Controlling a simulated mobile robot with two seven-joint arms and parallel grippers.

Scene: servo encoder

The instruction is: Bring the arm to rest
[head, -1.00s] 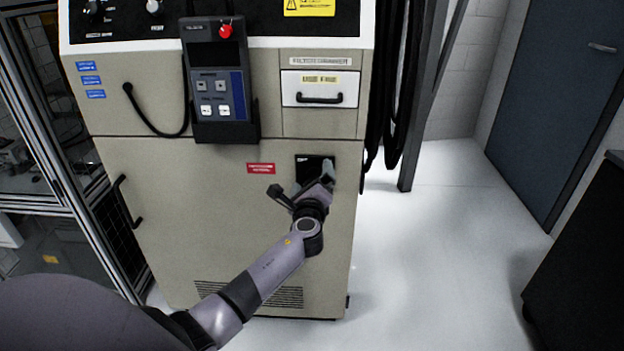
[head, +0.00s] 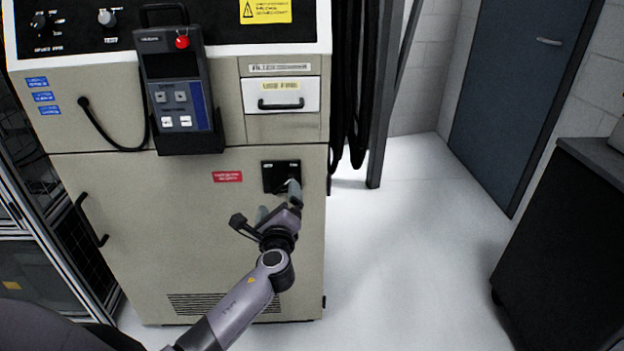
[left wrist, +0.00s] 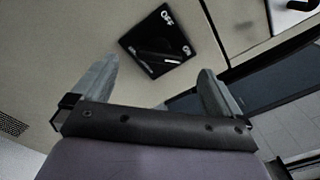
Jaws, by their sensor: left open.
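My left gripper (head: 278,200) is in front of the beige control cabinet (head: 130,230), just below a black switch plate (head: 280,170) on the cabinet's front. In the left wrist view the gripper's two fingers (left wrist: 160,88) are apart with nothing between them. The black switch plate (left wrist: 155,42) lies beyond the fingertips, with white lettering and a dark lever or handle on it. The fingers look clear of the plate. My left arm reaches in from the bottom of the head view. My right gripper is not in view.
A teach pendant (head: 176,85) hangs on the cabinet's upper front, with a looped cable beside it. A small drawer (head: 283,95) is above the plate. Black cables (head: 352,90) hang at the cabinet's right side. Clear floor (head: 410,270) lies right, before a dark cabinet (head: 560,250).

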